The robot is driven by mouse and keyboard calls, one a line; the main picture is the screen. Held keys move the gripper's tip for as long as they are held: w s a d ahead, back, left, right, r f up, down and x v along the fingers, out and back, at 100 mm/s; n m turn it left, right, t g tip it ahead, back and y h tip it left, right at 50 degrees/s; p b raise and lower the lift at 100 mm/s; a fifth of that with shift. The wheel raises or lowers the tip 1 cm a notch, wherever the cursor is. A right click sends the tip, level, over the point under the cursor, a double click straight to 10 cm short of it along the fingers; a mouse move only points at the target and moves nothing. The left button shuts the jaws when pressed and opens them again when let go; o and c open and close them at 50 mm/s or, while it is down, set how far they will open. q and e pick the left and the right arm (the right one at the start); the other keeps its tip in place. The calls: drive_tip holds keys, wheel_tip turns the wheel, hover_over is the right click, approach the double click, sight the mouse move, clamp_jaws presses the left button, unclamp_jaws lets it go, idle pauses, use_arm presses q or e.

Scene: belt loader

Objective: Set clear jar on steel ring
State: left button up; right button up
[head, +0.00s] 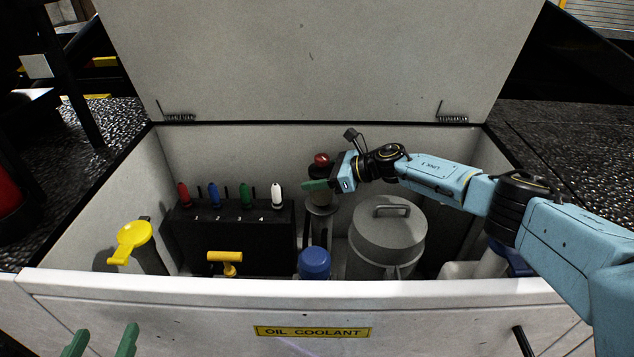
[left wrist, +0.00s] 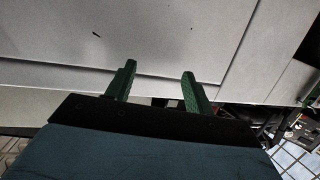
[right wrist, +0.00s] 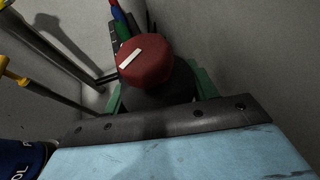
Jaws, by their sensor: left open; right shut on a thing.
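My right gripper (head: 318,185) is shut on a red-topped jar (head: 321,159) at the back of the bin. In the right wrist view the jar's red top (right wrist: 145,60) has a white mark, and its dark body sits between the green fingers; I cannot tell whether it is clear glass. Directly below it in the head view is a grey metal ring on a post (head: 320,208). The fingers hide the jar's lower end, so I cannot tell whether it touches the ring. My left gripper (head: 100,342) is open and empty outside the bin's front wall.
The bin's front wall (head: 200,288) and upright lid (head: 310,60) bound the space. A black rack (head: 240,235) with several coloured handles stands left of the ring. A grey lidded can (head: 388,240) stands right, a blue cap (head: 314,263) in front. A yellow-topped post (head: 133,238) is far left.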

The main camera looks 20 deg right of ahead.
use_arm(q)
drive_tip(key=shift+w+d+r+t+h, duration=0.15)
drive_tip(key=shift+r+t, duration=0.2)
drive_tip(key=shift+r, duration=0.2)
drive_tip(key=shift+w+d+r+t+h, duration=0.1)
drive_tip(key=shift+r+t+h, duration=0.05)
drive_tip(key=shift+r+t, duration=0.3)
use_arm(e)
drive_tip(key=shift+f, duration=0.4)
use_arm(q)
drive_tip(key=shift+d+r+t+b, duration=0.15)
drive_tip(key=shift+r+t+b, duration=0.15)
drive_tip(key=shift+r, duration=0.25)
use_arm(e)
drive_tip(key=shift+f, duration=0.2)
use_arm(q)
drive_tip(key=shift+r, duration=0.1)
use_arm(e)
drive_tip(key=o, duration=1.2)
drive_tip(key=shift+o, duration=0.2)
